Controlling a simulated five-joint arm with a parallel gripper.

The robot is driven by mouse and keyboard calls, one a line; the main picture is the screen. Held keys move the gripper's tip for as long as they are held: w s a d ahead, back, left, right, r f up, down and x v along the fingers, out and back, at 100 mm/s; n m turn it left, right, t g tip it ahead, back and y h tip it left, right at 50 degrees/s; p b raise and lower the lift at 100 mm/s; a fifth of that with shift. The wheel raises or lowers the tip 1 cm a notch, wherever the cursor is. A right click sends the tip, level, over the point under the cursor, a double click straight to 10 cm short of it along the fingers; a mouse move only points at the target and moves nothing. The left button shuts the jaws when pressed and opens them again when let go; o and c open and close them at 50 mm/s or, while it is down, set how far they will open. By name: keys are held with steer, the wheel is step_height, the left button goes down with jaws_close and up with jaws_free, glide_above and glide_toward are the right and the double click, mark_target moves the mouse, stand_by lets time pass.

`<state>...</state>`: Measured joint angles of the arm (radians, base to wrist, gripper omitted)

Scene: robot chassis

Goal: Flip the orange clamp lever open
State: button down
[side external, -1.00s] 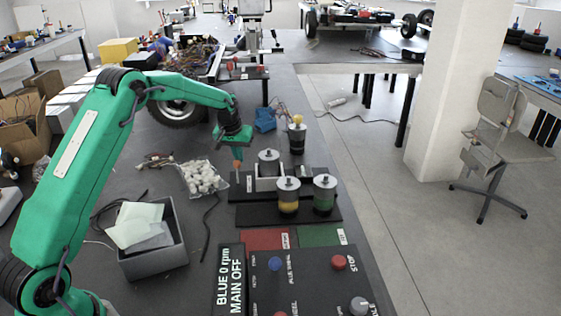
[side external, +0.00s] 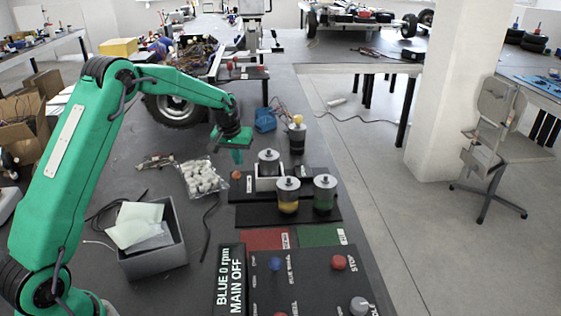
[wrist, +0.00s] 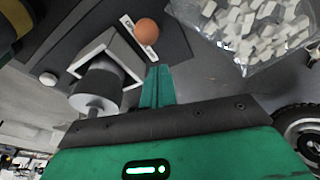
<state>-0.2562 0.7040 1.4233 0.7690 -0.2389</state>
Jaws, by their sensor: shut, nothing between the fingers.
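The orange lever shows only as a round orange knob (side external: 236,174) at the left end of the black fixture base in the side view. In the wrist view the knob (wrist: 145,31) lies beside a white label (wrist: 128,24) starting with "O"; the lever's arm is hidden. A dark motor with a silver cap (side external: 269,160) stands in the white clamp block (wrist: 108,47). My gripper (side external: 237,157) is shut and empty, with its green fingers pointing down just above the knob. In the wrist view my fingertips (wrist: 158,72) show apart from the knob.
Two capped motors, yellow-banded (side external: 288,196) and green-banded (side external: 324,195), stand on the black rack right of the clamp. A bag of white pieces (side external: 203,178) lies left of my gripper. A grey bin (side external: 180,248) and a control panel (side external: 300,280) are nearer the camera.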

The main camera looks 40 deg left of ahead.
steer(key=shift+r, duration=0.7)
steer(key=s+d+r, duration=0.4)
steer(key=d+r, duration=0.1)
steer(key=r, duration=0.1)
steer(key=shift+s+r, duration=0.25)
steer(key=shift+s, duration=0.15)
stand_by(1.1)
stand_by(0.4)
steer(key=s+d+r+m, duration=0.1)
steer(key=s+d+r, duration=0.15)
steer(key=s, duration=0.25)
steer(key=s+d+r+m+t, duration=0.1)
steer(key=s+d+r, duration=0.1)
steer(key=s+r, duration=0.25)
steer(key=s+d+r+m, duration=0.1)
steer(key=s+d+r, duration=0.15)
steer(key=s, duration=0.35)
steer(key=s+d+m+t, duration=0.1)
steer(key=s+d+m, duration=0.1)
steer(key=s, duration=1.3)
steer(key=shift+d+f+m+t+h, duration=0.3)
steer(key=shift+d+t+h, duration=0.1)
steer(key=shift+d, duration=0.15)
